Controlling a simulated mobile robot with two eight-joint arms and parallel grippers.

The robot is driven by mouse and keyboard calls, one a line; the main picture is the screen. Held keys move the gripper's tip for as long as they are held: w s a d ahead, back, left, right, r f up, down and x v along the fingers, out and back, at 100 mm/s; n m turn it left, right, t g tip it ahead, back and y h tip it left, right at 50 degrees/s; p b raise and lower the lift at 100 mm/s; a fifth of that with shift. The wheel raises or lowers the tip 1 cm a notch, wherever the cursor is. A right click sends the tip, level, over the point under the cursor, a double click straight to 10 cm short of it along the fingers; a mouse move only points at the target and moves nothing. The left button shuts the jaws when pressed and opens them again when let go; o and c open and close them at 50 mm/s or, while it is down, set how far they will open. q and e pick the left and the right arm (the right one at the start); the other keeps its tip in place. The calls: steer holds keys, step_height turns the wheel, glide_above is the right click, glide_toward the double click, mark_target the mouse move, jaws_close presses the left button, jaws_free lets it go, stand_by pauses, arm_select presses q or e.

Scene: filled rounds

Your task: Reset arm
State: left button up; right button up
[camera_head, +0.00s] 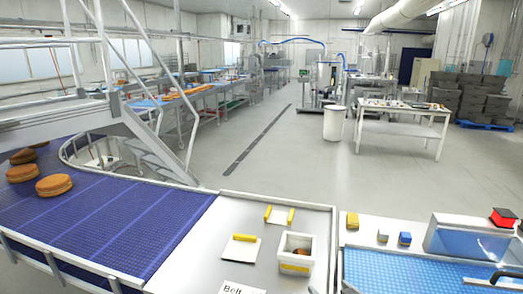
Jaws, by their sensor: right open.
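My right gripper (507,275) shows only as a small dark part at the lower right edge, over the blue conveyor on the right. Most of it is cut off by the frame. It is open, and I see nothing held in it. My left gripper is not in view. No task object is named. Several round brown filled rounds (54,185) lie at the left on the blue belt (120,225), well away from my right gripper.
A steel worktop (210,265) in front holds a white bin (297,252) and yellow-edged pieces (240,238). A light-blue conveyor (400,275) with a metal housing and red-topped box (504,217) stands at right. Open floor (290,160) lies beyond.

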steer(key=s+f+m+g+h, duration=0.1)
steer(key=s+f+g, duration=0.2)
steer(key=s, duration=0.7)
steer(key=s+f+g+h, duration=0.1)
steer(key=s+f+g, duration=0.2)
steer(key=s+f, duration=0.3)
steer(key=s, duration=0.3)
steer(key=shift+s+f+m+g, duration=0.4)
